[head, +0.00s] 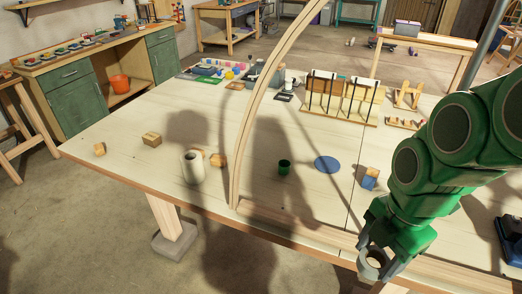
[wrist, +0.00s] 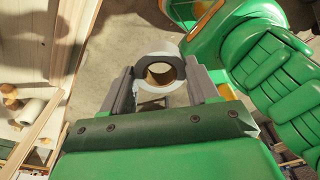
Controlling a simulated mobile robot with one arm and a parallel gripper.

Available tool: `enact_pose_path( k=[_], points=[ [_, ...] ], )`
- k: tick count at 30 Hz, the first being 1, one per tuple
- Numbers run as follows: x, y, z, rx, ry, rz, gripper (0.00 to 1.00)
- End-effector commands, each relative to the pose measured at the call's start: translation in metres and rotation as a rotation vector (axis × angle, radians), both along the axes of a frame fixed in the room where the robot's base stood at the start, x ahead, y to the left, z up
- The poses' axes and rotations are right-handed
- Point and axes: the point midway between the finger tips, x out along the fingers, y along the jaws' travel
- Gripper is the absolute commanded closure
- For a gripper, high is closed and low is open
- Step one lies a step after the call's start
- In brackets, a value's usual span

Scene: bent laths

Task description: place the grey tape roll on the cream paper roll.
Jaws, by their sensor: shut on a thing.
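The grey tape roll (head: 366,272) is gripped between the fingers of my gripper (head: 376,266) at the lower right of the head view, by the table's front edge. In the wrist view the tape roll (wrist: 139,71) sits between the two grey fingers (wrist: 159,74), its brown core and open hole showing. The cream paper roll (head: 193,168) stands upright on the table, left of the bent lath and well left of my gripper. It also shows at the left edge of the wrist view (wrist: 30,111). Nothing is seen on top of it.
A tall bent lath (head: 262,95) rises from the table between the paper roll and my gripper. Small wooden blocks (head: 152,139) lie around the paper roll. A green cup (head: 284,167), a blue disc (head: 327,164) and a blue-and-wood block (head: 370,179) are right of the lath.

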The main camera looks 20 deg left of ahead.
Motion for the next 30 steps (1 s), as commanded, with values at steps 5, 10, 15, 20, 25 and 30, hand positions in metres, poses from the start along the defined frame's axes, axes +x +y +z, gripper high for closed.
enact_pose_path(
  k=[5,10,15,20,25,30],
  points=[
    [0.008,0.017,-0.012,0.0,0.0,0.077,0.7],
    [0.013,0.041,-0.025,0.0,0.002,0.183,0.7],
    [0.016,0.07,-0.037,0.0,0.002,0.301,0.7],
    [0.014,0.097,-0.047,0.0,0.0,0.409,0.7],
    [0.009,0.125,-0.058,-0.001,0.001,0.529,0.7],
    [0.0,0.151,-0.067,0.0,0.001,0.638,0.7]
  ],
)
